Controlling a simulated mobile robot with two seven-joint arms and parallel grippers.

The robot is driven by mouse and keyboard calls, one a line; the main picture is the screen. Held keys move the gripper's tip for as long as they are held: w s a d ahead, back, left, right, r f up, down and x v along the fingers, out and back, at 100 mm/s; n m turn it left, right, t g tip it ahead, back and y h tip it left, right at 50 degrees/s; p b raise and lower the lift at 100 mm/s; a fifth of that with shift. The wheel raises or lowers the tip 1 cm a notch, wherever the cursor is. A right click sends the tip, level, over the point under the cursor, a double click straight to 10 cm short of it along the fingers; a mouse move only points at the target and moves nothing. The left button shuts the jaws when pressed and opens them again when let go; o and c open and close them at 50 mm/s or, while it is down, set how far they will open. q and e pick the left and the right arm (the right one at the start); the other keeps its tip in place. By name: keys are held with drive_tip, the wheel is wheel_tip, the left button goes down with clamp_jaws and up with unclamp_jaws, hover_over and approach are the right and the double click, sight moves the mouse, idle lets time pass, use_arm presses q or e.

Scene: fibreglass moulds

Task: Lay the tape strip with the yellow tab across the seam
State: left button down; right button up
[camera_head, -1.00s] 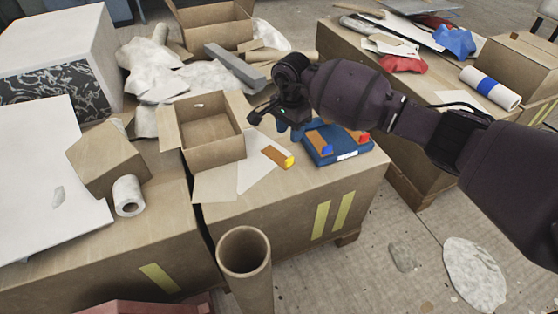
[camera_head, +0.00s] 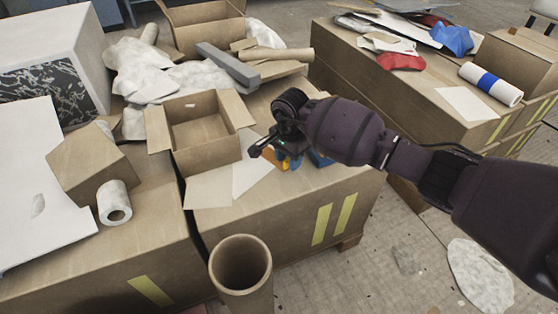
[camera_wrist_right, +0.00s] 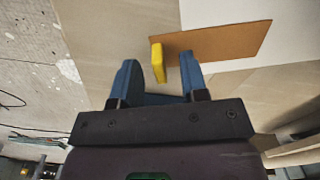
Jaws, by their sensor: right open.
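The brown tape strip with the yellow tab lies on the work surface; in the right wrist view the strip (camera_wrist_right: 225,42) runs to the upper right and its upright yellow tab (camera_wrist_right: 157,62) stands between my fingertips. My right gripper (camera_wrist_right: 158,72) is open, a finger on each side of the tab with gaps visible. In the head view my right gripper (camera_head: 287,163) is over the box top and largely hides the strip. Two pale sheets, one cream (camera_head: 207,189) and one white (camera_head: 250,176), meet at a line left of the gripper. My left gripper is out of view.
A cardboard tube (camera_head: 240,262) stands upright in front.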

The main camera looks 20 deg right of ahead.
drive_tip(key=shift+r, duration=0.1)
clamp_jaws()
idle(0.3)
